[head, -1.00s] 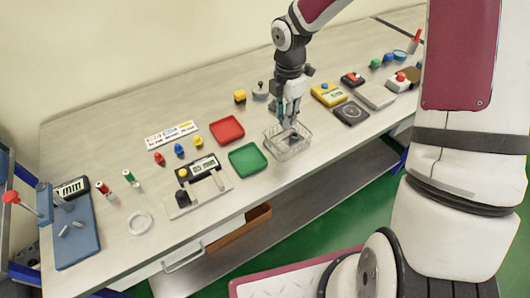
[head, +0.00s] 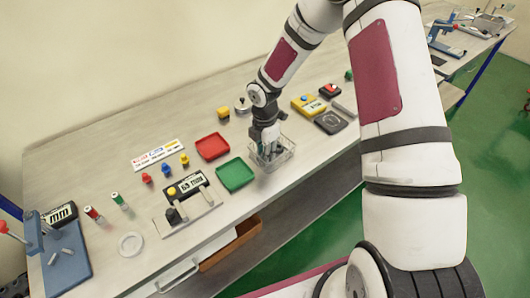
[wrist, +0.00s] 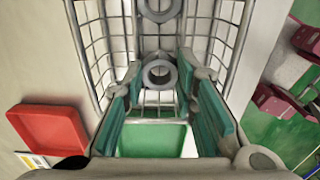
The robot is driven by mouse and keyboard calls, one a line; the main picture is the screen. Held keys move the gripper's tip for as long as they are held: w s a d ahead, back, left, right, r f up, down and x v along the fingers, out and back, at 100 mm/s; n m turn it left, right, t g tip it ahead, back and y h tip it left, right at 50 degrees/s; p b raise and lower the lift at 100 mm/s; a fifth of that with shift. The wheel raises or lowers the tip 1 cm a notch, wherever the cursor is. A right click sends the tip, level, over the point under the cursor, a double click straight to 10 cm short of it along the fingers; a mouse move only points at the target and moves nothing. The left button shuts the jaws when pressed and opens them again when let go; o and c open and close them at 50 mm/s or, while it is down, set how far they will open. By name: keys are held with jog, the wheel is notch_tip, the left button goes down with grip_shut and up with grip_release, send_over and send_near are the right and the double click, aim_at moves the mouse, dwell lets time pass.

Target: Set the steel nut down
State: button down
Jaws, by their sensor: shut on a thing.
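The steel nut (wrist: 158,73) is a grey ring with a round hole, held between the fingertips of my gripper (wrist: 160,76) in the wrist view. The teal finger pads stand on either side of it. My gripper (head: 267,152) points down into the wire basket (head: 286,155) in the head view, where the nut is hidden. The basket's mesh walls (wrist: 231,45) surround the fingers in the wrist view. A second grey ring (wrist: 160,10) shows at the top edge of that view, partly cut off. I cannot tell whether the held nut touches the basket floor.
A green tray (head: 236,174) and a red tray (head: 212,146) lie left of the basket. A yellow device (head: 308,104) and a dark square scale (head: 331,122) are to its right. The bench's front edge is close to the basket.

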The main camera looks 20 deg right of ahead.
jog(key=shift+f, duration=0.1)
jog(key=c, duration=1.3)
grip_release()
jog(key=s+d+r+m+t+h+b, duration=0.1)
jog(key=s+r+m, duration=0.15)
jog(key=r, duration=0.85)
jog(key=s+r+m, duration=0.2)
jog(key=r+m, duration=0.1)
jog(key=r, duration=0.8)
jog(key=s+r+m+t, duration=0.2)
jog(key=s+r+m, duration=0.5)
jog(key=s, duration=0.3)
jog(key=s+a+r+m+t+y, duration=0.1)
jog(key=s+r+m+t, duration=0.1)
jog(key=s+r+m, duration=0.5)
jog(key=s+m, duration=0.2)
jog(key=s, duration=0.2)
jog(key=shift+r+m+t, duration=0.3)
jog(key=shift+r+m, duration=0.05)
